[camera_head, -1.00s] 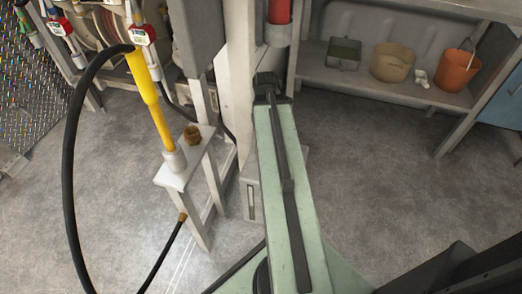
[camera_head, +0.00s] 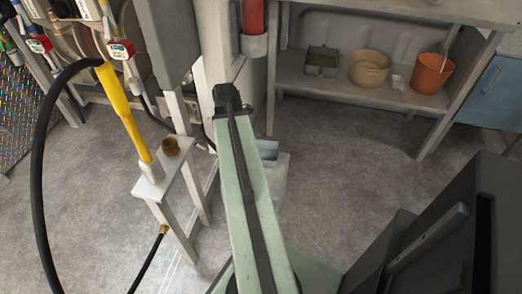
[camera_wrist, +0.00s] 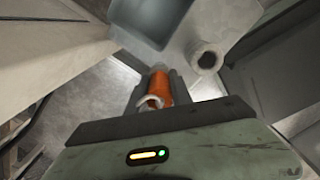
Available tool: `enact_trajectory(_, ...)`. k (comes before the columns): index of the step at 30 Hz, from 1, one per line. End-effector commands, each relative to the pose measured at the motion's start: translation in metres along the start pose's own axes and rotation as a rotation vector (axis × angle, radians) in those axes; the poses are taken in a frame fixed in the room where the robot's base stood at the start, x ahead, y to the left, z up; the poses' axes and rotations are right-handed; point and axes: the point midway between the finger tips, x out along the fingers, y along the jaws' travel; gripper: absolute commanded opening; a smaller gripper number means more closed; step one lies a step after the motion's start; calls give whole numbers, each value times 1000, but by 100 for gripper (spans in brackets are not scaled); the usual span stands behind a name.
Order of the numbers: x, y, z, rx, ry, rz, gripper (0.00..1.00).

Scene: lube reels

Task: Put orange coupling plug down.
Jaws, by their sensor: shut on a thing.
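The orange coupling plug (camera_wrist: 158,88) is between the jaws of my gripper (camera_wrist: 156,82) in the wrist view, with a pale ring-like part at its near end. My gripper is shut on it. The dark wrist body hides part of the plug's near end. In the head view my arm hides the gripper, and the plug cannot be seen there.
A grey-blue bin (camera_wrist: 150,18) and a pale hollow cylinder (camera_wrist: 207,56) lie beyond the plug. A pale open box (camera_head: 270,152) shows right of my arm. A small stand (camera_head: 153,186) holds a yellow-handled nozzle (camera_head: 124,112).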

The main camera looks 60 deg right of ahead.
Motion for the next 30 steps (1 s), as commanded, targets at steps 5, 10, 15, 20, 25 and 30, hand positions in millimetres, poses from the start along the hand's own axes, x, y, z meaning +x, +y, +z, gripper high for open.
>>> enact_trajectory(5,5,-8,44,5,0,0,0)
enact_trajectory(10,9,-16,83,6,0,0,0)
enact_trajectory(15,12,-22,113,4,0,0,0)
enact_trajectory(20,12,-25,120,2,0,0,0)
enact_trajectory(25,30,-25,119,2,0,0,0)
enact_trajectory(30,51,-25,119,3,0,0,0)
